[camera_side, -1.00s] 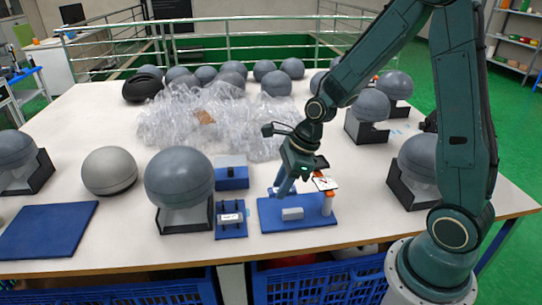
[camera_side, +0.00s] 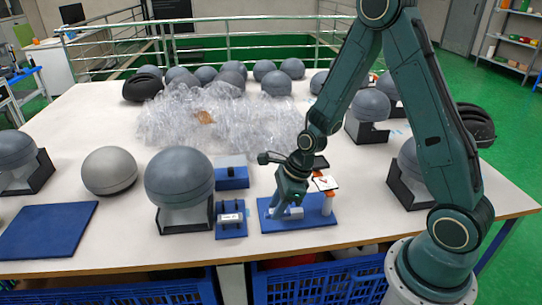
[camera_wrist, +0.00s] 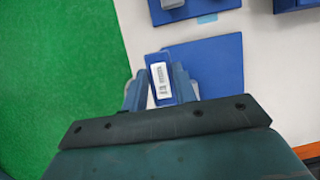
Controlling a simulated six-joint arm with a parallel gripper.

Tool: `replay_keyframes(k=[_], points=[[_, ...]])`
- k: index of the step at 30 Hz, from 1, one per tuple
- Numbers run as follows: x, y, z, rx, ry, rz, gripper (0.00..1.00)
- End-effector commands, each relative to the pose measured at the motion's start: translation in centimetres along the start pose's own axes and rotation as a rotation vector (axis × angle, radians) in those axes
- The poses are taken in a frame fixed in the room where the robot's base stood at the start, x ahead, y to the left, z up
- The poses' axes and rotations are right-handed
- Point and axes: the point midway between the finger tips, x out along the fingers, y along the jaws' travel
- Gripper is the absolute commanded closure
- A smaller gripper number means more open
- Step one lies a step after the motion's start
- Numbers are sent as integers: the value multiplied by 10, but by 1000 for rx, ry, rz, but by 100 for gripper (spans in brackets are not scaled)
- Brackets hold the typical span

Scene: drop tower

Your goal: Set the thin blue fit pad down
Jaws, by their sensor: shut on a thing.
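The thin blue fit pad (camera_wrist: 159,82) carries a white barcode label and sits between my two fingers in the wrist view. My gripper (camera_wrist: 160,90) is shut on it. In the side view my gripper (camera_side: 277,210) is low, with its fingertips at the left part of a blue board (camera_side: 318,221). The pad is hard to make out there among the blue parts. I cannot tell whether it touches the board. A small grey block (camera_side: 295,213) is close to the right of the fingers, on the board.
A blue fixture (camera_side: 230,231) and blue box (camera_side: 231,180) are to the left. Grey balls and clear wrap (camera_side: 220,125) fill the back. A blue mat (camera_side: 47,230) lies far left.

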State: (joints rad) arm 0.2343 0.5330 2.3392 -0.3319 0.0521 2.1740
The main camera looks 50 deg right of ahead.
Motion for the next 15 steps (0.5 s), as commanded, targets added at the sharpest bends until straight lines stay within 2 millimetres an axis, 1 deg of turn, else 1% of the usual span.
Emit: replay_keyframes(k=[15], points=[[23, -51, 56, -3, -1, -1, 97]])
